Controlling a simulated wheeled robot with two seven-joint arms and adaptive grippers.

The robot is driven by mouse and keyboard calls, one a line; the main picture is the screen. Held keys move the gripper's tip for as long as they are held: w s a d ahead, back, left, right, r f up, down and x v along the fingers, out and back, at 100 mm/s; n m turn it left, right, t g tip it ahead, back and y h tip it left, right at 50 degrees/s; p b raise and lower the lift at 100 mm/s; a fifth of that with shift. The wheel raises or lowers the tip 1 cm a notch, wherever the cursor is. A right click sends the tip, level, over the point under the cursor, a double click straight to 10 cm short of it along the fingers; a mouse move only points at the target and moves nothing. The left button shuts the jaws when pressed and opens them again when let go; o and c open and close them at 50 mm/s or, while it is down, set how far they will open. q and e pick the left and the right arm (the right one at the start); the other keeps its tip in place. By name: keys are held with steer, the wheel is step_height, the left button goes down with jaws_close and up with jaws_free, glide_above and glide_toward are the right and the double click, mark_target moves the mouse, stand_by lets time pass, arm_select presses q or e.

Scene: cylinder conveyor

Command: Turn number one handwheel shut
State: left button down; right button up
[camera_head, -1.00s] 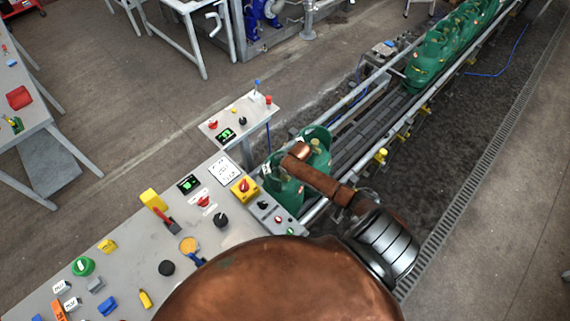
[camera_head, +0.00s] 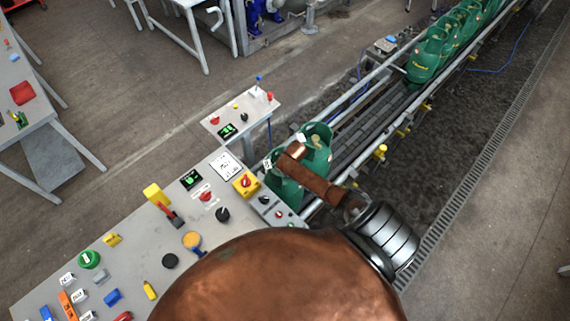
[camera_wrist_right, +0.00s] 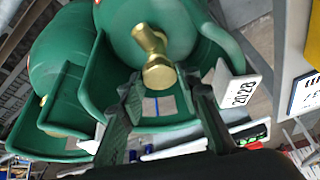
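Two green gas cylinders stand side by side at the near end of the conveyor; the nearer cylinder (camera_head: 283,188) is partly covered by my right arm. In the right wrist view a brass valve with a round knob (camera_wrist_right: 158,72) sits inside a green collar (camera_wrist_right: 228,45), which carries a white tag reading 2028. I cannot read a number one on any handwheel. My right gripper (camera_wrist_right: 168,98) has its dark fingers apart, with the brass knob just beyond and between the tips; contact cannot be told. My left gripper is out of view.
A grey control panel (camera_head: 135,262) with knobs, buttons and labels lies left of the cylinders. A small panel (camera_head: 240,118) stands behind it. More green cylinders (camera_head: 428,55) queue up the conveyor (camera_head: 365,130). The floor right of the conveyor is clear.

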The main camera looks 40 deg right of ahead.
steer(key=o, duration=0.4)
steer(key=shift+r, duration=0.15)
steer(key=v, duration=1.1)
steer(key=shift+s+r, duration=0.3)
steer(key=shift+a, duration=0.1)
steer(key=shift+f, duration=0.1)
